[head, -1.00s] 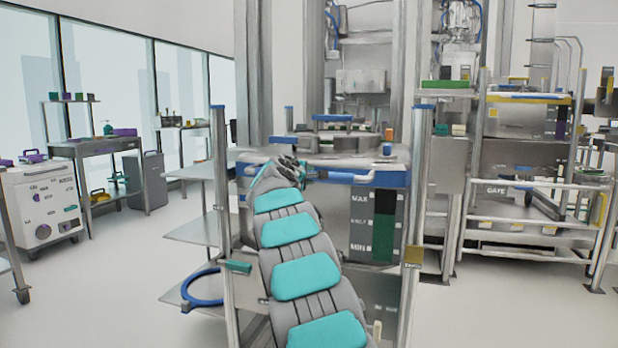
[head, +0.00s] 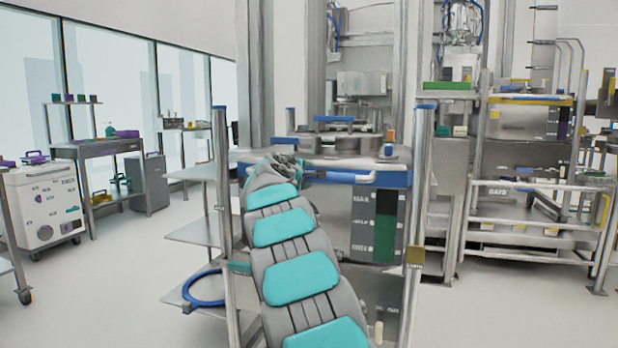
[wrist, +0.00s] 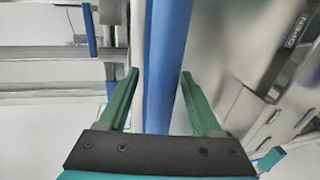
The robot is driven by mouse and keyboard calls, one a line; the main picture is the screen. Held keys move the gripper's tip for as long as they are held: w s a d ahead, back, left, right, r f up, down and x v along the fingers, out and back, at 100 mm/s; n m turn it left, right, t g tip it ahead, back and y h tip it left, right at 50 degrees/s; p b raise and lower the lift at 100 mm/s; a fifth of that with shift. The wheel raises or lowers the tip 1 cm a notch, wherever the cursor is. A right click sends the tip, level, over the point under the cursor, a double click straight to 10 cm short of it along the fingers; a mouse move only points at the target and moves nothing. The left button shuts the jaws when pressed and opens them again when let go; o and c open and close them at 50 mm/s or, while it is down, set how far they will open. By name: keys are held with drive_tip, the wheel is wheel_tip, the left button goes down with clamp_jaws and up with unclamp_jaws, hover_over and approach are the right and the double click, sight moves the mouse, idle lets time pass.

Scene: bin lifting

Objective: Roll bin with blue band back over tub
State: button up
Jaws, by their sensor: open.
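The bin with the blue band (head: 398,179) stands upright in the middle of the head view, between metal posts. It has a grey lid, a blue front bar and a dark level panel marked MAX. My gripper (wrist: 158,73) shows in the wrist view with its two green fingers open. A long blue bar (wrist: 165,60) runs between the fingers, with a gap visible on each side. The bar looks like part of the bin's blue trim, but I cannot be certain. In the head view my arm covers the bin's left front, and the gripper's fingers are hidden.
Metal posts with blue caps (head: 425,107) flank the bin. Another bin with a yellow band (head: 530,100) stands at right behind railings (head: 540,210). A white cart (head: 42,205) is at far left. The left floor is open.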

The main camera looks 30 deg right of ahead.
drive_tip(key=v, duration=0.5)
drive_tip(key=shift+r+b, duration=0.1)
drive_tip(key=shift+b, duration=0.2)
drive_tip(key=shift+s, duration=0.1)
drive_tip(key=s+a+f+m+g+y, duration=0.2)
drive_tip(key=s+a+f+g+y, duration=0.2)
drive_tip(key=s+a+f, duration=0.7)
drive_tip(key=s+a+f+m+g+y, duration=0.3)
drive_tip(key=s+a+f, duration=0.9)
drive_tip(key=s, duration=1.2)
drive_tip(key=s+a+f+m+g+y, duration=0.2)
drive_tip(key=s+a+f+g+y, duration=0.2)
drive_tip(key=s+a+f, duration=0.8)
drive_tip(key=s+y, duration=0.1)
drive_tip(key=s, duration=0.5)
drive_tip(key=shift+s+m+g, duration=0.3)
drive_tip(key=shift+w+r, duration=0.1)
drive_tip(key=shift+c, duration=0.3)
